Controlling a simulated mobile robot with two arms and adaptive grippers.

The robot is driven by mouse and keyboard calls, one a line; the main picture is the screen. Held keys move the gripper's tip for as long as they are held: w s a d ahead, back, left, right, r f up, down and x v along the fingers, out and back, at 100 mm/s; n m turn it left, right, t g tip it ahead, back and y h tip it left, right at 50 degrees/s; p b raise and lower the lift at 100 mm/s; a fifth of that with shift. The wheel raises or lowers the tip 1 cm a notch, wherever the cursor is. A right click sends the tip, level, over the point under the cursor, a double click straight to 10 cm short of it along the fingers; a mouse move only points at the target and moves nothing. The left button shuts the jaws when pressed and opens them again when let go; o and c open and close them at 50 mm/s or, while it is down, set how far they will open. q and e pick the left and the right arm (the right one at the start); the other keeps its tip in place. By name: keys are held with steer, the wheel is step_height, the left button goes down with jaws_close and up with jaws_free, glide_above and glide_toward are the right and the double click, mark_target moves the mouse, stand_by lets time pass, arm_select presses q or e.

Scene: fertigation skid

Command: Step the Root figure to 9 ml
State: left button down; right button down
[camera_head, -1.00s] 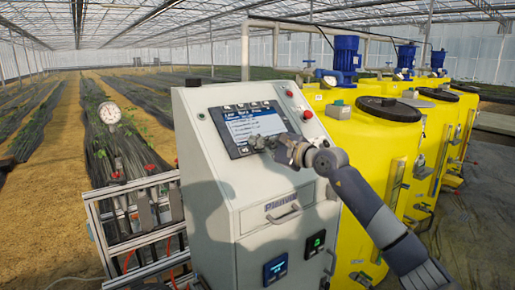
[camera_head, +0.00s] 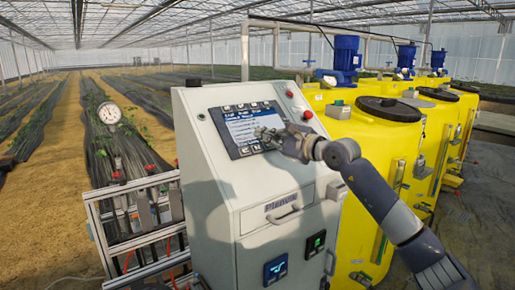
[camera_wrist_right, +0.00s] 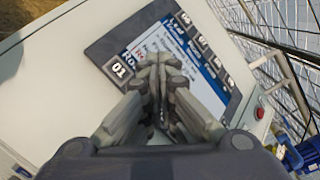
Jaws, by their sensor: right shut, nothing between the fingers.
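The control panel screen (camera_head: 252,126) is set in the sloped top of a grey cabinet (camera_head: 235,190). It has a dark frame with small buttons along its edges and a white and blue list display, too small to read. My right gripper (camera_head: 265,133) is shut and empty, with its fingertips over the lower right part of the screen. In the right wrist view the shut fingers (camera_wrist_right: 160,68) cover part of the display (camera_wrist_right: 190,50). I cannot tell whether the fingertips touch the panel. My left gripper is not in view.
A red button (camera_head: 307,114) sits right of the screen on the cabinet. Yellow tanks (camera_head: 370,150) with blue motors (camera_head: 346,55) stand to the right, close to my right arm. A metal frame with a gauge (camera_head: 110,113) is on the left.

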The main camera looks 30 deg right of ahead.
steer(key=shift+s+r, duration=0.85)
steer(key=shift+r, duration=0.05)
stand_by(2.1)
